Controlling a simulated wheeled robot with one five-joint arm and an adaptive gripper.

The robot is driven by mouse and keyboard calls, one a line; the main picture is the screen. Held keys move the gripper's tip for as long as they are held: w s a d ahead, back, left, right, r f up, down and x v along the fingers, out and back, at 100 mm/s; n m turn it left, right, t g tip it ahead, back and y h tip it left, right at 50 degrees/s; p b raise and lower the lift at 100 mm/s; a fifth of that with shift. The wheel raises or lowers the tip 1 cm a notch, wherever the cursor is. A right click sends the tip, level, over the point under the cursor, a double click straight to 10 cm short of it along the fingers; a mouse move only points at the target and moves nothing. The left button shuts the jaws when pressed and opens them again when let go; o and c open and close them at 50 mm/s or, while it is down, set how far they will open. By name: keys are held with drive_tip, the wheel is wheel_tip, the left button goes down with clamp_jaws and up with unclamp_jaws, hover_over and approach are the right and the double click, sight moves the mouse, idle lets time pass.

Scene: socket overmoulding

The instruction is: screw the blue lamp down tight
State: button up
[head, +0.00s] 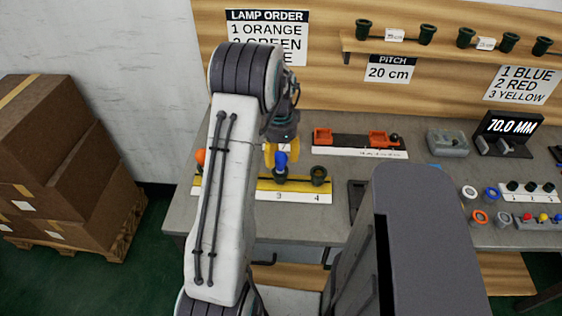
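The blue lamp (281,161) stands upright in a dark socket (280,175) above the number 3 on the yellow and white strip (300,186). My gripper (281,153) points down right over the lamp, with yellow fingers on either side of its top. Whether the fingers touch the lamp is too small to tell. The lamp's base is inside the socket, so its thread is hidden. The socket at number 4 (318,175) looks empty. An orange lamp (200,157) shows at the strip's left end. My arm hides the strip between the orange lamp and number 3.
A board with orange blocks (345,141) lies behind the strip. A grey device (447,142) and a display reading 70.0 MM (510,125) stand further right. Coloured rings (480,216) and small lamps (542,218) lie at the right. A shelf (440,52) holds more sockets.

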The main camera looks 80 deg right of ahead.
drive_tip(key=c, duration=0.7)
drive_tip(key=m, duration=0.4)
drive_tip(key=shift+m, duration=0.3)
drive_tip(key=shift+f+m, duration=0.1)
drive_tip(key=shift+m, duration=0.3)
drive_tip(key=m, duration=0.3)
drive_tip(key=shift+m, duration=0.4)
